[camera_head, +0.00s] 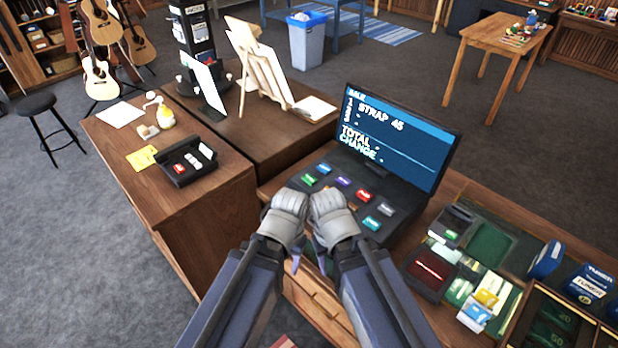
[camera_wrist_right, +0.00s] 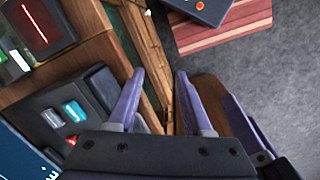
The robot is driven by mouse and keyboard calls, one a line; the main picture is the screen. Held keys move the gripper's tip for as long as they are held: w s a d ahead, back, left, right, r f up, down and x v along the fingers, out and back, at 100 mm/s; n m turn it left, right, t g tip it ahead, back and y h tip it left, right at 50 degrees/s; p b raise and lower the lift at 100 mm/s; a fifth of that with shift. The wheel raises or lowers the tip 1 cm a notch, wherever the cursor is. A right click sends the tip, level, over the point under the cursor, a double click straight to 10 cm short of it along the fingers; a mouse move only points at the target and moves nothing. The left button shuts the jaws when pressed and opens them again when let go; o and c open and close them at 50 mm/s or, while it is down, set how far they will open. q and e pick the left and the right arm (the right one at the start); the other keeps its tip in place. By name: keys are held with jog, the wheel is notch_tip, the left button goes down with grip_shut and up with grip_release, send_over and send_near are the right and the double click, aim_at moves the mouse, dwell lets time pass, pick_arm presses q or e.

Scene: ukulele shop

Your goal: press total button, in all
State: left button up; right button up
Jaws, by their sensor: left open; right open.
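The cash register (camera_head: 408,217) stands on the counter, with coloured buttons on its sloped keypad: green (camera_head: 309,181), purple (camera_head: 343,182), red (camera_head: 363,195), grey (camera_head: 386,209) and teal (camera_head: 372,223). Button labels are too small to read. Its screen (camera_head: 400,140) shows a strap line, 45, and TOTAL and CHANGE with dashes. My left gripper (camera_head: 288,215) and right gripper (camera_head: 333,215) are side by side before the keypad, partly covering it. In the right wrist view my right gripper (camera_wrist_right: 160,78) is open and empty over the counter's front edge, with the keypad (camera_wrist_right: 95,88) to its left.
A black box (camera_head: 187,165) with small items sits on the left counter. An easel (camera_head: 262,75) stands behind. A striped mat (camera_wrist_right: 222,35) lies on the floor.

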grip_shut()
dwell(1.2)
